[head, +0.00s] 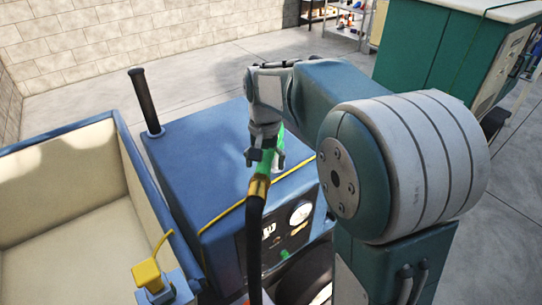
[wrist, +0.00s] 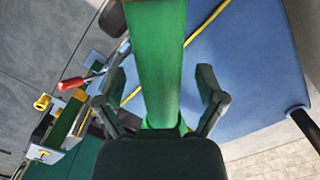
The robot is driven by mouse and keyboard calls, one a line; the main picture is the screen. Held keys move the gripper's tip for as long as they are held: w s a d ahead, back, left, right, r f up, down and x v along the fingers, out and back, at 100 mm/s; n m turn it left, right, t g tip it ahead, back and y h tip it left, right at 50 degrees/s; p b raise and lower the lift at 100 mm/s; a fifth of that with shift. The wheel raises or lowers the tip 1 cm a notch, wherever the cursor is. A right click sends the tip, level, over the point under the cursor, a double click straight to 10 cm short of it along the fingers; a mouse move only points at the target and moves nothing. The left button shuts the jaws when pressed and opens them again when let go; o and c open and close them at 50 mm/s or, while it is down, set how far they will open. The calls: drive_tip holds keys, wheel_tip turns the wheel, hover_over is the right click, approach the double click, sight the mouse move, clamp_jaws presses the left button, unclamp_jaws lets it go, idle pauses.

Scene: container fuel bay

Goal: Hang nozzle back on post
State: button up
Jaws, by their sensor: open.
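The green nozzle (head: 273,160) has a brass collar and a black hose (head: 254,240) hanging from its lower end. It is by my gripper (head: 264,157), over the blue cabinet. In the wrist view the nozzle (wrist: 160,50) runs between the two fingers of my gripper (wrist: 163,88), with gaps visible on both sides. The fingers are spread. Part of the nozzle is hidden by my gripper in the head view. A black upright post (head: 146,100) stands at the cabinet's back left corner; a black rod also shows in the wrist view (wrist: 305,128).
The blue cabinet (head: 190,165) has a gauge panel and a yellow line over its top. A cream-lined open bin (head: 60,200) stands left, with a yellow fitting (head: 148,275) nearby. A green container (head: 440,50) stands right.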

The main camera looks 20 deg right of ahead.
drive_tip(key=shift+a, duration=0.35)
drive_tip(key=c, duration=0.5)
clamp_jaws()
drive_tip(key=shift+d+r, duration=0.1)
drive_tip(key=shift+d, duration=0.2)
drive_tip(key=shift+r, duration=0.2)
drive_tip(key=shift+a+r, duration=0.1)
drive_tip(key=shift+r, duration=5.45)
